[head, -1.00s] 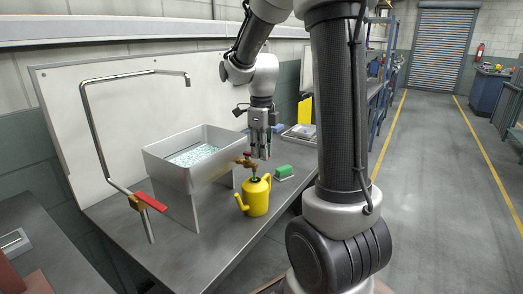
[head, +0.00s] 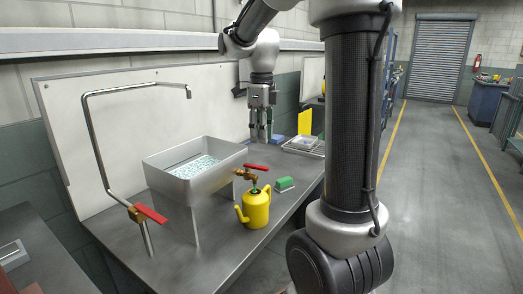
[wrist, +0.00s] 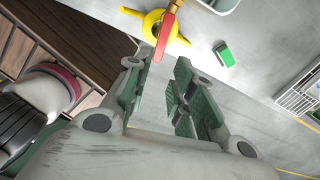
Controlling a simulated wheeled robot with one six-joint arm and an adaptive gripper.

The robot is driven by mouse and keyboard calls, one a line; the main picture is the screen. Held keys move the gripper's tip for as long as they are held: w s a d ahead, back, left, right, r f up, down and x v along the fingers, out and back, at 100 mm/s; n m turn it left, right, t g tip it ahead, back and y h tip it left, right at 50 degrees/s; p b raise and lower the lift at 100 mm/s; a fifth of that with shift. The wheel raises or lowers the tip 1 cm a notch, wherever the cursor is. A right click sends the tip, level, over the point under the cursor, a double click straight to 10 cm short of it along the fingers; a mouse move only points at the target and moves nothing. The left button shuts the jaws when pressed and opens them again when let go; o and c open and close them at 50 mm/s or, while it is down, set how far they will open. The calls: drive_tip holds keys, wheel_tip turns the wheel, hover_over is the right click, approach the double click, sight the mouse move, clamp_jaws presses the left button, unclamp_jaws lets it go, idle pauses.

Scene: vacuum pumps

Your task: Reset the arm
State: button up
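My gripper (head: 261,138) hangs fingers-down above the bench, behind the brass tap in the head view. Its fingers stand apart with nothing between them; the wrist view also shows the gap between the fingers (wrist: 168,78). The brass tap (head: 251,179) with its red lever (head: 256,167) sticks out from the metal tank (head: 206,184). The yellow watering can (head: 256,209) stands under the tap. In the wrist view the red lever (wrist: 166,39) and yellow can (wrist: 183,42) show beyond the fingertips, apart from them.
A green block (head: 285,183) lies on the bench (head: 226,255) right of the can. A bent pipe (head: 102,150) with another red lever (head: 151,213) stands at the left. A tray (head: 304,147) and yellow panel (head: 305,122) are farther back. The floor at right is clear.

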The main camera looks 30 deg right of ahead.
wheel_tip(320, 180, up, 2)
drive_tip(key=shift+r, duration=0.25)
idle(0.5)
drive_tip(key=s+a+f+n+t, duration=0.1)
drive_tip(key=s+a+n+t, duration=0.1)
drive_tip(key=s+n, duration=0.7)
drive_tip(key=s+a+f+n+t, duration=0.2)
drive_tip(key=s+n, duration=0.8)
drive_tip(key=n, duration=1)
drive_tip(key=shift+s+a, duration=0.2)
drive_tip(key=shift+a, duration=0.05)
